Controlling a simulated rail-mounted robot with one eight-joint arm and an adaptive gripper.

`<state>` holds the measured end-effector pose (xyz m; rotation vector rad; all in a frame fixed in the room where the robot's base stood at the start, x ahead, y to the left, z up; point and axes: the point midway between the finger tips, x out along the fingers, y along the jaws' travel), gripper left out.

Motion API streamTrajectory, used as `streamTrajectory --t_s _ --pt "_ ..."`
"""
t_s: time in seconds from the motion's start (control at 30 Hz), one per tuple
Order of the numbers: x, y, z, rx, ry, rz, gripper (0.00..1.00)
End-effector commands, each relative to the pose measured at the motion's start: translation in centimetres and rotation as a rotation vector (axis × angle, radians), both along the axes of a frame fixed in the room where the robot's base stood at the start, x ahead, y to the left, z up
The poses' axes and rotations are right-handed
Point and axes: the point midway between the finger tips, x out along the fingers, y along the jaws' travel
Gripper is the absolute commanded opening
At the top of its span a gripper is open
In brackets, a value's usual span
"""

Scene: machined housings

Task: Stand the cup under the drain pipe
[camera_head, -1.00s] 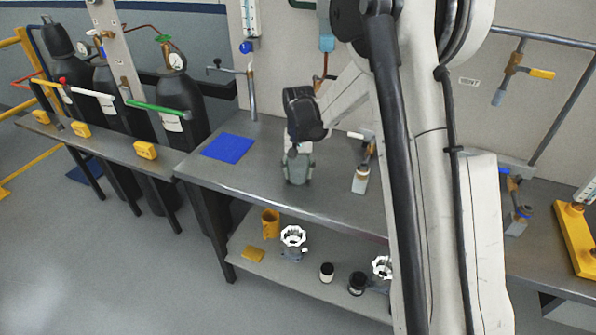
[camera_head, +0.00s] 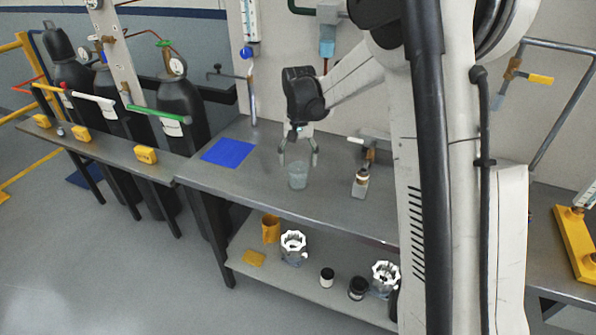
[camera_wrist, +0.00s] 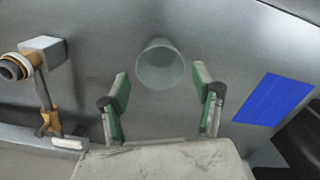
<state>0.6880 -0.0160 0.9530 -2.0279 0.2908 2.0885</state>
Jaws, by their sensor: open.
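A clear cup (camera_head: 298,177) stands upright on the grey metal bench. The wrist view looks down on its round rim (camera_wrist: 162,66). My gripper (camera_head: 299,160) is open and empty above the cup, its fingers to either side of the rim. The green-padded fingers (camera_wrist: 162,88) show apart from the cup in the wrist view. A vertical pipe (camera_head: 251,98) with a side valve comes down at the back of the bench, left of the cup. I cannot tell whether this is the drain pipe. Its lower end is not over the cup.
A blue mat (camera_head: 228,152) lies left of the cup. A brass valve fitting (camera_head: 361,178) stands to the right and shows left in the wrist view (camera_wrist: 35,60). The lower shelf (camera_head: 330,293) holds a yellow mug (camera_head: 271,229) and several containers. Gas cylinders stand left.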

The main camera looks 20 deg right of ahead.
Motion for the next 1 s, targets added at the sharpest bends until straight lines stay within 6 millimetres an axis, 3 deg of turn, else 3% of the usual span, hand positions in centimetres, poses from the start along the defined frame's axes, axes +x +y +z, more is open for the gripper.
streamTrajectory --t_s 0.2,0.53,0.67,1.0 --pt "0.1 -0.1 3.7 0.000 0.000 0.000 0.63" --pt "-0.8 0.0 6.5 -0.001 -0.018 0.008 0.63" --pt "-3.0 0.2 8.8 -0.003 -0.063 0.028 0.63" --pt "-10.9 0.7 14.5 -0.019 -0.222 0.098 0.63"
